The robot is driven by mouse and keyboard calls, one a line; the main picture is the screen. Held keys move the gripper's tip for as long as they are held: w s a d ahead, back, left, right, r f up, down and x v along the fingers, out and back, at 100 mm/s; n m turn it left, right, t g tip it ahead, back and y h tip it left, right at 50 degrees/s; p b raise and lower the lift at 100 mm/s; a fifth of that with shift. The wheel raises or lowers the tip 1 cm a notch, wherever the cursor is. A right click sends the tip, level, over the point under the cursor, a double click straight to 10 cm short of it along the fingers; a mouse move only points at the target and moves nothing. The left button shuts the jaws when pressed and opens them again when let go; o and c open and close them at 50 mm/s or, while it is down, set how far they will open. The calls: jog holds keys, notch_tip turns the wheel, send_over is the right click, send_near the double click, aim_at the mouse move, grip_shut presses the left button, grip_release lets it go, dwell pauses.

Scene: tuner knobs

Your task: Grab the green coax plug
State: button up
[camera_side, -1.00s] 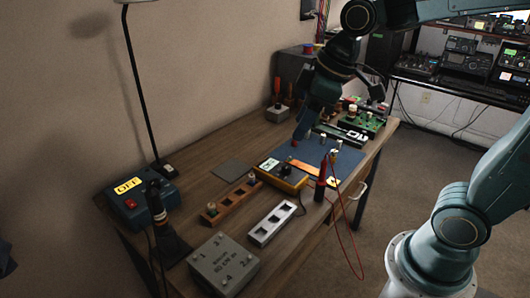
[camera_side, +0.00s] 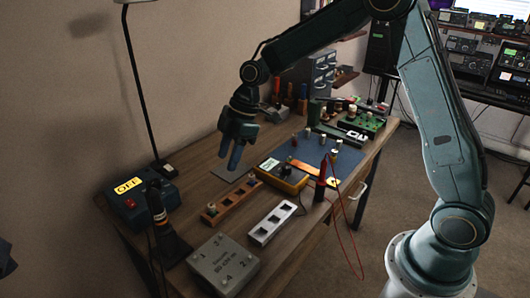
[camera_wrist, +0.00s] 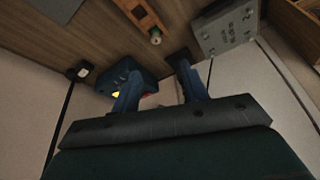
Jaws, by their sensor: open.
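A small plug (camera_side: 211,208) with a pale body stands at the near end of the brown wooden rack (camera_side: 229,202). It also shows in the wrist view (camera_wrist: 155,38), where its top looks faintly greenish; the colour is hard to be sure of. Another small plug (camera_side: 251,180) stands at the rack's far end. My gripper (camera_side: 229,161) is open and empty, fingers pointing down, above the table near the grey pad and beyond the rack. In the wrist view my gripper's fingers (camera_wrist: 159,70) are spread apart with nothing between them.
A metal strip with square holes (camera_side: 272,223) and a numbered grey box (camera_side: 223,263) lie in front of the rack. A yellow-edged meter (camera_side: 282,175) and blue mat (camera_side: 342,160) lie right.

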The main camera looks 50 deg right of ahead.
aim_at(212, 204)
jog(key=f, duration=0.1)
jog(key=w, duration=0.1)
jog(key=f, duration=0.1)
jog(key=shift+w+a+f+n+y, duration=0.2)
jog(key=shift+a+f+n+y, duration=0.1)
jog(key=shift+n, duration=0.1)
jog(key=shift+x, duration=4.25)
jog(key=shift+s+d+f, duration=0.1)
jog(key=shift+x, duration=2.55)
jog(key=shift+d, duration=0.15)
grip_shut()
